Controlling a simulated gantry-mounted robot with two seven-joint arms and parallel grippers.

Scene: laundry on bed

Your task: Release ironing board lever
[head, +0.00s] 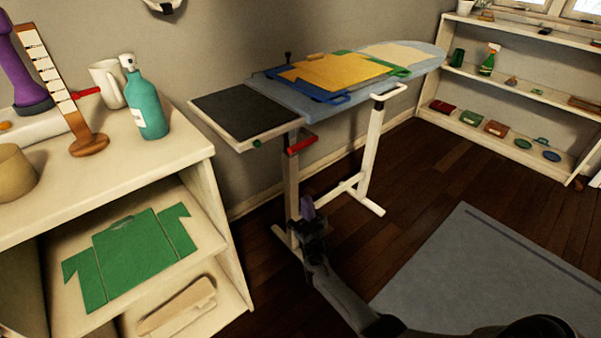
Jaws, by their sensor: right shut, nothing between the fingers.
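The ironing board (424,66) stands upright on white legs (370,155) along the wall, its dark iron rest (243,110) at the near end. A red lever (301,145) sticks out under the board, just beside the iron rest. My right gripper (307,207) is below the lever, apart from it, in front of the near leg. My left gripper is not in view.
A white shelf unit (200,150) with a teal spray bottle (146,105) stands at left. Another shelf (530,95) stands at right. A grey rug (480,255) covers the floor at right.

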